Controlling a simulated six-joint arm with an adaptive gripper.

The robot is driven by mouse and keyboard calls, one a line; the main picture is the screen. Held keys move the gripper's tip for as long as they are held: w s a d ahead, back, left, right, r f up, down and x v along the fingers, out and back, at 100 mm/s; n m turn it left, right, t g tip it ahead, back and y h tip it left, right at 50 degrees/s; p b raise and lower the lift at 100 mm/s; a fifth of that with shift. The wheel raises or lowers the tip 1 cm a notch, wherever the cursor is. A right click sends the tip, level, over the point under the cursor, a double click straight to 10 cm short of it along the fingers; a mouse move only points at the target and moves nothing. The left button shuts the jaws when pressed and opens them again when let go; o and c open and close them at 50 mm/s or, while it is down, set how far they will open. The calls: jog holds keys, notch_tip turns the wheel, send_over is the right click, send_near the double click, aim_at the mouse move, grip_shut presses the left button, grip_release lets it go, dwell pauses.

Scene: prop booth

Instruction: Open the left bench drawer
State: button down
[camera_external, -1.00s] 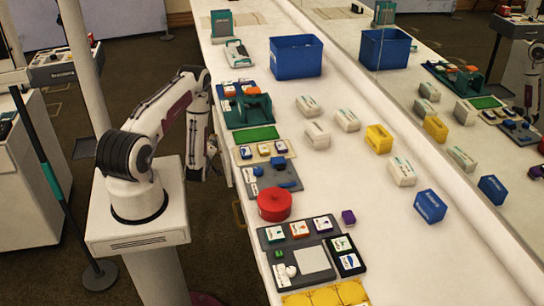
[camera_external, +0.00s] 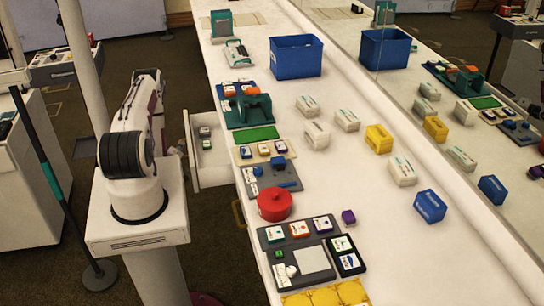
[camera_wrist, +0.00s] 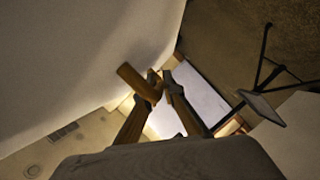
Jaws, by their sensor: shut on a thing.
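The left bench drawer (camera_external: 212,168) stands pulled out from the bench's near side, toward my arm. Its interior shows, with a few small grey and green items (camera_external: 205,132) inside. My gripper (camera_wrist: 160,82) is shut on the drawer's brass bar handle (camera_wrist: 136,82) in the wrist view, in front of the pale drawer face (camera_wrist: 90,60). In the external view the gripper is at the drawer front, small and mostly hidden by my arm, and the handle cannot be made out there.
A second brass handle (camera_external: 238,213) is on the bench side, nearer the camera. The bench top holds a red pot (camera_external: 274,204), a green-framed tray (camera_external: 248,108), a blue bin (camera_external: 297,57) and several boxes. The floor between my pedestal and the bench looks clear.

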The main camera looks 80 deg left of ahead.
jog(key=shift+s, duration=1.45)
jog(key=c, duration=2.4)
grip_release()
jog(key=shift+c, duration=0.2)
jog(key=v, duration=0.7)
jog(key=shift+d, duration=0.25)
jog(key=shift+a+r, duration=0.1)
